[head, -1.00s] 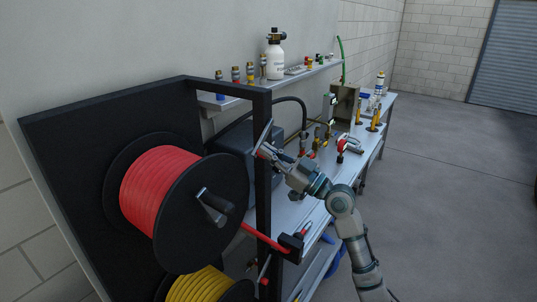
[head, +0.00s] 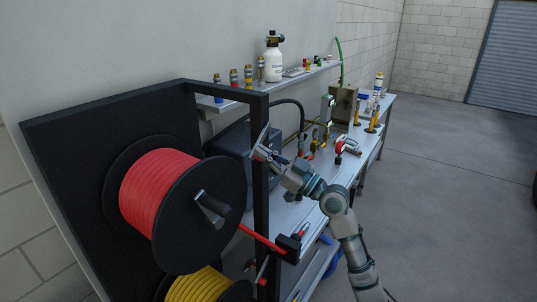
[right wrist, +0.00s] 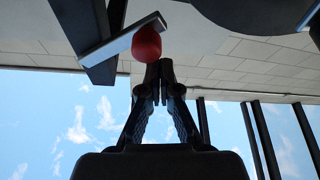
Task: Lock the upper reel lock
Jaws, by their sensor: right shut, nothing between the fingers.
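The upper reel lock shows as a pale lever (head: 264,133) on the black frame post, beside the upper reel (head: 165,190) with red hose. In the right wrist view its flat metal bar (right wrist: 120,38) slants up to the right, with a red ball knob (right wrist: 147,43) at its end. My right gripper (head: 265,153) is at the post by this lever. In the right wrist view my right gripper (right wrist: 159,68) is shut and empty, its tips close to the knob; contact is unclear. In the head view the gripper hides the knob. My left gripper is not in view.
A second lever with a red knob (head: 265,258) sits lower on the post, near the yellow hose reel (head: 205,287). The red hose runs to a black guide (head: 292,243). Behind stands a workbench (head: 308,212) with fittings. The floor at right is clear.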

